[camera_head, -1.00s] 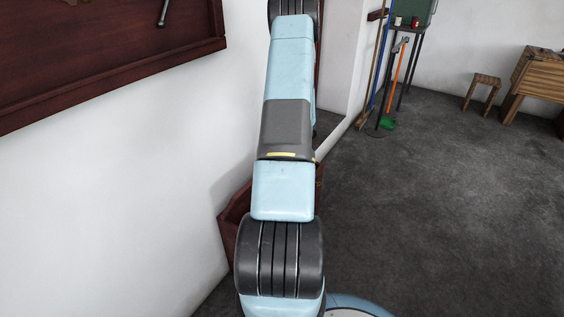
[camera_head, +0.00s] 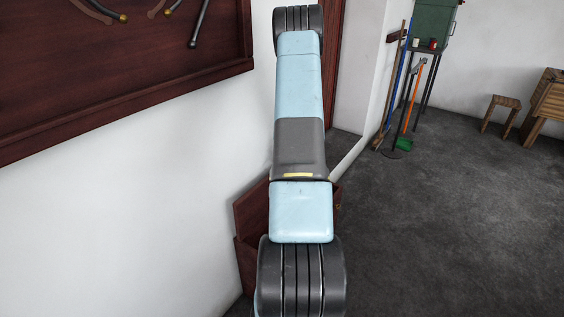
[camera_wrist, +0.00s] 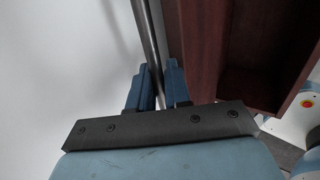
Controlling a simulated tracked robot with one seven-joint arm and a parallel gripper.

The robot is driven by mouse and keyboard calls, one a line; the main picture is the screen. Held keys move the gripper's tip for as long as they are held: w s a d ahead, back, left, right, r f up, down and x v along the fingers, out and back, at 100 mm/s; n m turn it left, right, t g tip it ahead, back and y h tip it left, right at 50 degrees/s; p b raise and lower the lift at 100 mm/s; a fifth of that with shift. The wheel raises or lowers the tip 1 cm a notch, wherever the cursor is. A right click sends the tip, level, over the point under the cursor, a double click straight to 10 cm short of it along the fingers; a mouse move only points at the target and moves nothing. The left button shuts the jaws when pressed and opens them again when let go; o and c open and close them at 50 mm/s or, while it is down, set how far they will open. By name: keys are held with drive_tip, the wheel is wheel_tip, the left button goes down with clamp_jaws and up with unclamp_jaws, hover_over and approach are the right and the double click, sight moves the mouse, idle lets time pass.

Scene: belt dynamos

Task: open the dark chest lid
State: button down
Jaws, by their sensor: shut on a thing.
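The dark red-brown chest (camera_head: 247,265) stands against the white wall, largely hidden behind my arm in the head view. A dark panel (camera_head: 250,207), which looks like its raised lid, shows above its left side. In the wrist view the open inside of a dark wooden box (camera_wrist: 255,80) shows at right. My gripper (camera_wrist: 158,84) has its two blue fingers close together around a narrow grey bar-like strip (camera_wrist: 147,30). The strip runs up beside the dark wood. I cannot tell whether it is the lid's edge or a separate bar. My gripper is hidden in the head view.
A dark wooden wall board (camera_head: 120,75) with hanging tools is at upper left. Brooms (camera_head: 388,100), a green dustpan (camera_head: 404,144) and a stand with a green box (camera_head: 436,22) are at the back. A stool (camera_head: 500,113) stands beyond. The grey floor (camera_head: 450,220) at right is clear.

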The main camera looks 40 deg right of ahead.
drive_tip(key=shift+d+r, duration=0.2)
drive_tip(key=shift+d, duration=0.1)
drive_tip(key=c, duration=1.4)
unclamp_jaws()
drive_tip(key=shift+c, duration=0.2)
drive_tip(key=shift+o, duration=0.5)
drive_tip(key=shift+a+f, duration=0.1)
drive_tip(key=shift+a, duration=0.1)
drive_tip(key=v, duration=1.3)
drive_tip(key=shift+s+r, duration=0.2)
drive_tip(key=shift+r, duration=0.05)
